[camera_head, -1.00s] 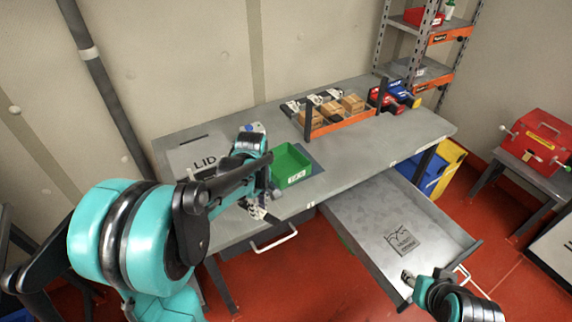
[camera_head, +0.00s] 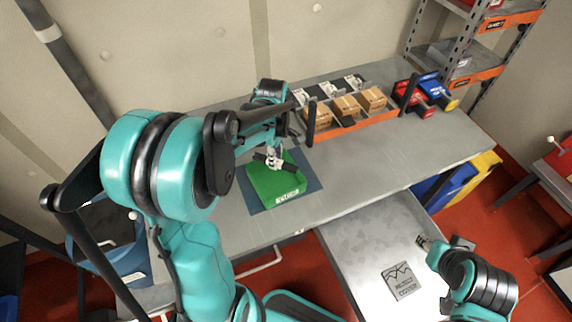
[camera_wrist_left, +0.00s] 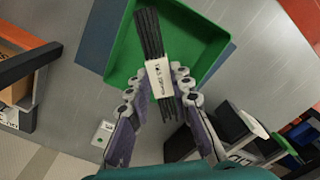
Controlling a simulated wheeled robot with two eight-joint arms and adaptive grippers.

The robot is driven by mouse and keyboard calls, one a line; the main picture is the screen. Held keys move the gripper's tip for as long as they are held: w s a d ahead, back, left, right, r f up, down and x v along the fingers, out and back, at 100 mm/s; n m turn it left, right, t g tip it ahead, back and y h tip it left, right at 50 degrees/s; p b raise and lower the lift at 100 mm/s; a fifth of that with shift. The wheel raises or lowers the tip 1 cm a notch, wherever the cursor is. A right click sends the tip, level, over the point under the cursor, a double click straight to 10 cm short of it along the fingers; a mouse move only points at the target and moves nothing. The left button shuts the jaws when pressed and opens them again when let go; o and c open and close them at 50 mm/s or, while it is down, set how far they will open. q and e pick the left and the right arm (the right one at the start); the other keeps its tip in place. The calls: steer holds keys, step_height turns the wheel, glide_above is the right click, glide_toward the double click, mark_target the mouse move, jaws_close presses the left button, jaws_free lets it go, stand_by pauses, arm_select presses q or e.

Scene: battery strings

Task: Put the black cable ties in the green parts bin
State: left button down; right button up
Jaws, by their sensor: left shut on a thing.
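The black cable ties (camera_wrist_left: 150,35) are a bundle of thin dark strips with a white label band in the left wrist view. My left gripper (camera_wrist_left: 160,82) is shut on them around the label. The green parts bin (camera_wrist_left: 208,45) lies directly below the bundle, and its inside looks empty where I can see it. In the head view the left gripper (camera_head: 275,160) is above the green bin (camera_head: 278,186), which stands on a dark blue mat (camera_head: 256,199). My right gripper (camera_head: 424,241) is over the open drawer, far from the bin; its finger opening is too small to tell.
An orange-fronted rack (camera_head: 355,132) with cardboard boxes stands behind the bin. Red and blue bins (camera_head: 432,92) are at the bench's far right. A metal drawer (camera_head: 362,238) with a printed plate (camera_head: 399,281) is pulled out. The bench (camera_head: 375,160) right of the bin is clear.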

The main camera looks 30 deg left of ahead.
arm_select(q)
steer(key=b, duration=0.2)
glide_above(276, 182)
step_height(276, 182, down, 6)
steer(key=shift+r, duration=0.25)
steer(key=shift+w+f, duration=0.1)
steer(key=shift+f, duration=0.2)
step_height(276, 182, down, 3)
steer(key=shift+f+b, duration=0.1)
steer(key=shift+b, duration=0.4)
steer(key=shift+f, duration=0.1)
steer(key=c, duration=1.8)
jaws_free()
steer(key=shift+f, duration=0.15)
steer(key=o, duration=0.4)
steer(key=shift+o, duration=0.2)
